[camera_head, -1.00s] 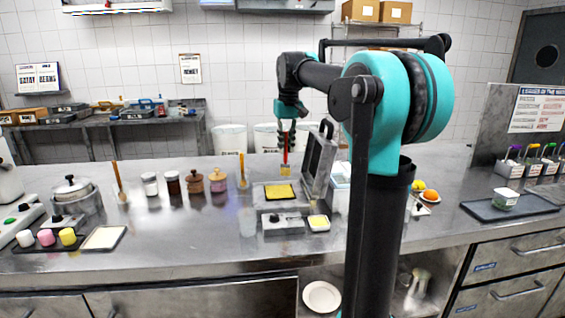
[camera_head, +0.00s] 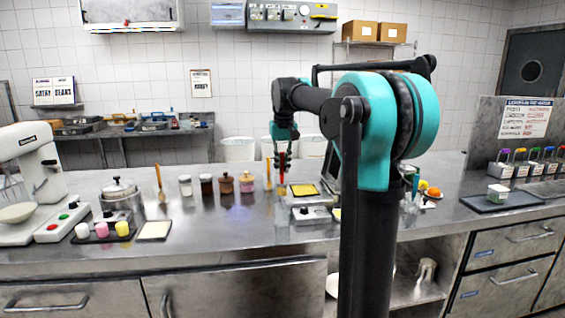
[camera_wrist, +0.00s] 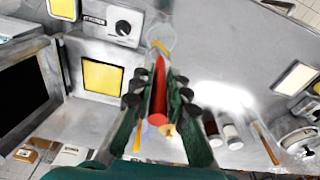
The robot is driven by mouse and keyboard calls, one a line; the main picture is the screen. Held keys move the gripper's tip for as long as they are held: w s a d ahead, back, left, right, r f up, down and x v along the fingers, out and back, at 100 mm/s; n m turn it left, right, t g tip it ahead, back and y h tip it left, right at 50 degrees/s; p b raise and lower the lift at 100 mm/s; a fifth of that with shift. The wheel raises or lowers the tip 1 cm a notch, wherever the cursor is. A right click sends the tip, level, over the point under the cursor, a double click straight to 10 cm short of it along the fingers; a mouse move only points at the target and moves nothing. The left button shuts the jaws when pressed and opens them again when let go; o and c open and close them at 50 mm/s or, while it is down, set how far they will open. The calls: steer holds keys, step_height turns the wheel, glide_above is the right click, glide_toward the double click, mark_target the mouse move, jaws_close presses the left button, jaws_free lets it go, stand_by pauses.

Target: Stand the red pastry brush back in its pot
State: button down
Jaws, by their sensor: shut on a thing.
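My gripper (camera_head: 284,156) is shut on the red pastry brush (camera_head: 282,172) and holds it upright over the counter, bristle end down. In the wrist view my gripper (camera_wrist: 158,98) has its dark fingers on both sides of the red handle (camera_wrist: 159,80), with yellow bristles (camera_wrist: 160,46) at the far end. A clear round pot (camera_wrist: 160,33) shows faintly by the bristles in the wrist view. I cannot tell whether the bristles are over its mouth or inside it.
A small grey control box (camera_head: 312,214) and a yellow-topped tray (camera_head: 303,190) stand close right of the brush. Several jars (camera_head: 226,184) and wooden-handled tools (camera_head: 160,182) stand to the left. Coloured handles stand in holders (camera_head: 520,168) at the far right.

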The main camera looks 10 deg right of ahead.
mark_target(283, 187)
steer(key=shift+f, duration=5.05)
steer(key=c, duration=1.4)
jaws_free()
steer(key=shift+r, duration=0.1)
steer(key=r, duration=0.4)
steer(key=s+r, duration=0.1)
steer(key=r, duration=0.6)
steer(key=shift+s+d+r, duration=0.1)
steer(key=shift+s+r, duration=0.1)
steer(key=shift+r, duration=0.2)
steer(key=shift+f, duration=0.15)
